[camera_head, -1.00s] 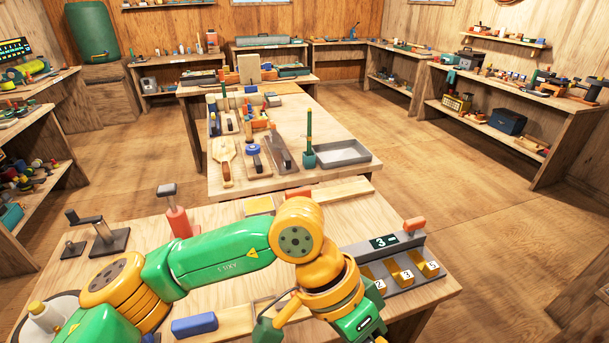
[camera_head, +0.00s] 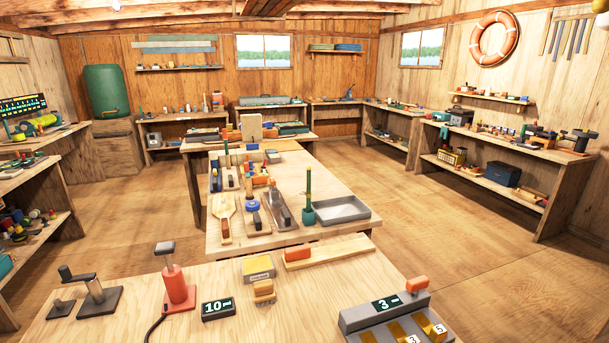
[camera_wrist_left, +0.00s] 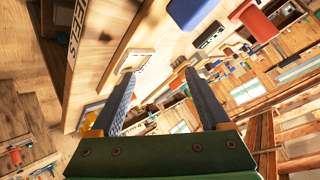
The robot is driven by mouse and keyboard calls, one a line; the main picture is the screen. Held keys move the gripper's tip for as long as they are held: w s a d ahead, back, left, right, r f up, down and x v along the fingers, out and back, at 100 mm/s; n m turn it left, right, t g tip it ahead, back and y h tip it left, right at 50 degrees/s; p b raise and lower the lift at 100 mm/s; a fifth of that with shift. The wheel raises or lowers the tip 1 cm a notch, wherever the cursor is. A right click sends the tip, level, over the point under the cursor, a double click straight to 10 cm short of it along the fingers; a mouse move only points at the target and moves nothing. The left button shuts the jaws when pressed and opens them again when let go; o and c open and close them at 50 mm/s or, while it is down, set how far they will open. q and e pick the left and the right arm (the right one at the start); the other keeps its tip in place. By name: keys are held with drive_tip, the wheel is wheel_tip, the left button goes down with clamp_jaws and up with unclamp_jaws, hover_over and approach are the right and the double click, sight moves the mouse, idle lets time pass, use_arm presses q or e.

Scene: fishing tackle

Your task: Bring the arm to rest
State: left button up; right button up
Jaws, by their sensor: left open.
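My left gripper (camera_wrist_left: 160,76) shows only in the left wrist view. Its two dark fingers stand wide apart with nothing between them. Past the fingers, the wrist view shows a tilted scene with a pale wooden worktop (camera_wrist_left: 105,55) and the room behind it. No arm shows in the head view, and my right gripper is in neither view.
The near bench (camera_head: 180,327) carries a red-orange post tool (camera_head: 177,285), a "10" display (camera_head: 218,308), a yellow box (camera_head: 258,268) and a grey numbered unit (camera_head: 375,315). A long table (camera_head: 340,188) stands beyond. Floor to the right is clear.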

use_arm(q)
drive_tip(key=s+a+f+n+g, duration=0.3)
drive_tip(key=s+f+n+g, duration=0.5)
drive_tip(key=s, duration=0.7)
wheel_tip(320, 180, down, 22)
drive_tip(key=s+m+b, duration=0.2)
drive_tip(key=m+b, duration=0.1)
drive_tip(key=b, duration=0.1)
drive_tip(key=s+a+f+g+b, duration=0.1)
drive_tip(key=s+a+f+b, duration=0.1)
drive_tip(key=s+f, duration=0.9)
drive_tip(key=shift+s+f+g+y, duration=0.2)
drive_tip(key=shift+s+g+y, duration=0.1)
